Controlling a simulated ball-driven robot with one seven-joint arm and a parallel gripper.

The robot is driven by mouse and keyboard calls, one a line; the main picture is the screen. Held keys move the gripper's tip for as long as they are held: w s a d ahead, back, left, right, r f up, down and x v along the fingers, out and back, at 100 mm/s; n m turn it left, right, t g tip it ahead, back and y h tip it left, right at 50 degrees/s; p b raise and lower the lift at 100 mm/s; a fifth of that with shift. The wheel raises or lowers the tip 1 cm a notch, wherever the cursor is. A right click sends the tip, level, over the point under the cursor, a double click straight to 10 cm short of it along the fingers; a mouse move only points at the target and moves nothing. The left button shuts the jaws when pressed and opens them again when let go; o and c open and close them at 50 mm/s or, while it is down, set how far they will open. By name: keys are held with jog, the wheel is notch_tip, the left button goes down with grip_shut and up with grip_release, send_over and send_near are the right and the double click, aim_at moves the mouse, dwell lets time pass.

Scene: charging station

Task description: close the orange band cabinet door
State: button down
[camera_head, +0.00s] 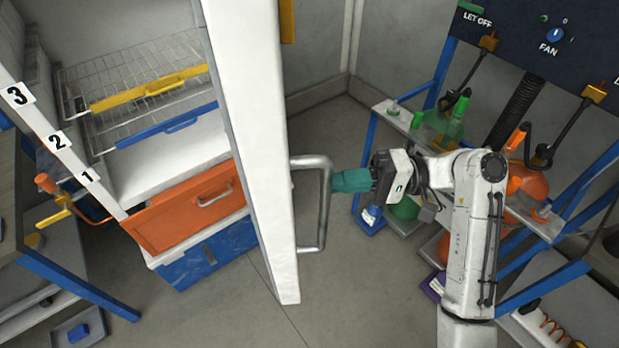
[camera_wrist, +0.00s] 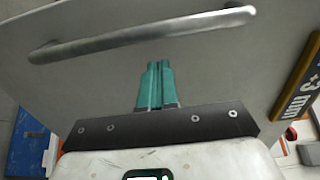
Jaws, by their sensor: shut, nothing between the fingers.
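The white cabinet door (camera_head: 250,140) stands open, seen nearly edge-on in the head view. Its flat grey-white face fills much of the wrist view (camera_wrist: 225,65). A metal bar handle (camera_head: 326,205) sticks out from its right side; it also crosses the top of the wrist view (camera_wrist: 150,34). My gripper (camera_head: 336,183) has teal fingers, shut and empty, pointing at the door beside the handle bar. In the wrist view the fingertips (camera_wrist: 158,64) lie below the bar. Whether they touch is unclear.
The open cabinet holds wire racks with a yellow handle (camera_head: 150,88) and a blue handle (camera_head: 166,126), an orange drawer (camera_head: 185,208) and a blue box (camera_head: 208,255). A blue-framed rack (camera_head: 375,165) with bottles stands right. The floor before the door is clear.

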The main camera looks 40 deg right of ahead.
jog(key=p+x, duration=0.1)
jog(key=x, duration=0.4)
jog(key=shift+w+a, duration=0.2)
jog(key=shift+a, duration=0.15)
